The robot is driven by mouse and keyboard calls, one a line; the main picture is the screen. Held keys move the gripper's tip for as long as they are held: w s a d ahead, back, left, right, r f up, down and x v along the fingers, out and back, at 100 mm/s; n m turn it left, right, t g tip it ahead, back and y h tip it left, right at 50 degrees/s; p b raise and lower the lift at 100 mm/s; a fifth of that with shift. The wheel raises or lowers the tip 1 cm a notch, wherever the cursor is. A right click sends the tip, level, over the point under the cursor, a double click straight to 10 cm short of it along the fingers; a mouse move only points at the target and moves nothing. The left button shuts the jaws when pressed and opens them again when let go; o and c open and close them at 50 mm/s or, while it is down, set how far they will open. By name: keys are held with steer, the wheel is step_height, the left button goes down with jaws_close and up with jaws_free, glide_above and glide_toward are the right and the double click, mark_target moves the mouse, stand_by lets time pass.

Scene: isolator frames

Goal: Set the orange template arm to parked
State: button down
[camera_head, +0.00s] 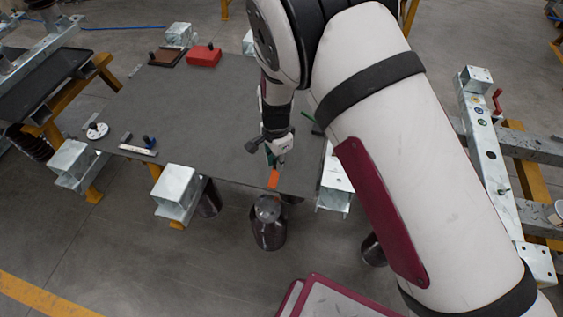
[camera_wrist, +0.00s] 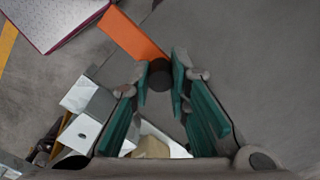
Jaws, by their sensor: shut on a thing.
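The orange template arm (camera_wrist: 134,35) shows in the wrist view as a flat orange bar reaching up and left from a dark round knob (camera_wrist: 159,75). In the head view the orange arm (camera_head: 273,179) is a small strip at the front edge of the dark table. My gripper (camera_wrist: 164,77) has its green-padded fingers on both sides of the knob and is shut on it. In the head view my gripper (camera_head: 272,155) is just above the orange strip, and the knob is hidden there. The arm's pivot cannot be made out.
The dark table top (camera_head: 190,120) is mostly bare. A red block (camera_head: 204,56) and a brown tray (camera_head: 166,57) lie at its back. A galvanized bracket (camera_head: 336,178) stands close right of my gripper.

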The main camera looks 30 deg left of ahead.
mark_target(275, 160)
steer(key=shift+a, duration=0.3)
steer(key=c, duration=1.5)
jaws_free()
step_height(275, 160, up, 12)
